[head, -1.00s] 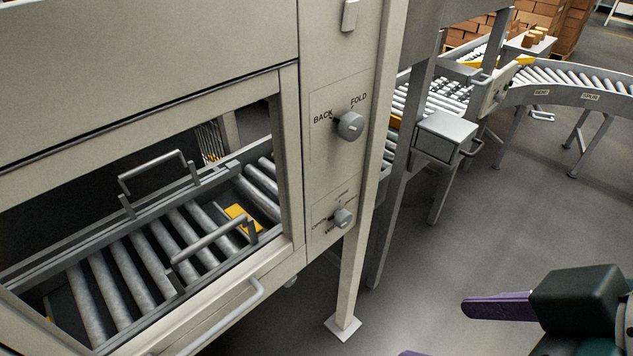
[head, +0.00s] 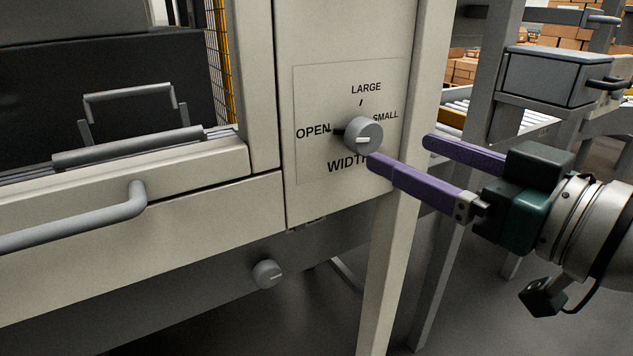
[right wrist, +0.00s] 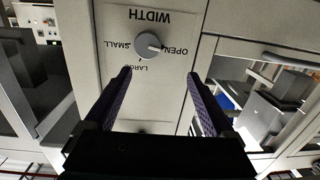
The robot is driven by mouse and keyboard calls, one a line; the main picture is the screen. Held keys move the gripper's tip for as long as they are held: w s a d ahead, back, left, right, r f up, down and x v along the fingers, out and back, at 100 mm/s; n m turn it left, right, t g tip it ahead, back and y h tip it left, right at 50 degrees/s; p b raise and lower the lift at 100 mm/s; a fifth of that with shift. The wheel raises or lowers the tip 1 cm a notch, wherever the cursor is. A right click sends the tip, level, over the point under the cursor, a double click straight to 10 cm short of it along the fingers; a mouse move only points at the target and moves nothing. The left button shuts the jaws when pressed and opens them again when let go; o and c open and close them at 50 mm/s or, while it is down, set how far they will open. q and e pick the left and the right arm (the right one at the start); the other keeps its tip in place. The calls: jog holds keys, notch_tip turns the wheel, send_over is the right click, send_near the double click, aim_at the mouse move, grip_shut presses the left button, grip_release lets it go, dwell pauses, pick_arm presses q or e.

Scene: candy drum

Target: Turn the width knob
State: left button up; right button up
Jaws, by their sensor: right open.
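The width knob (head: 363,135) is a round grey knob on a pale panel marked OPEN, LARGE, SMALL and WIDTH. Its dark pointer is toward OPEN. My right gripper (head: 398,149) has two purple fingers, open and empty, to the right of the knob in the head view. The near fingertip overlaps the knob's lower right edge; I cannot tell whether it touches. In the right wrist view the panel is upside down, and the knob (right wrist: 148,45) lies beyond the fingertips, between their lines, with the open gripper (right wrist: 159,75) short of it. My left gripper is not in view.
A machine leg (head: 393,240) stands just right of the panel, behind the fingers. A grey bar handle (head: 80,222) and a smaller lower knob (head: 267,274) are at the left. A grey box (head: 553,77) with a handle is at the upper right.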

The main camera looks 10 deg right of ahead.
aim_at(370, 141)
jog(key=shift+m+t+h, duration=0.3)
jog(key=shift+t, duration=0.1)
jog(key=w, duration=0.3)
jog(key=w+a+f, duration=0.1)
jog(key=w, duration=0.3)
jog(key=w+f+b, duration=0.1)
jog(key=w, duration=0.2)
jog(key=shift+w+a, duration=0.2)
jog(key=shift+a, duration=0.2)
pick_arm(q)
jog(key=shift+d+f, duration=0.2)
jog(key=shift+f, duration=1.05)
pick_arm(e)
jog(key=c, duration=1.4)
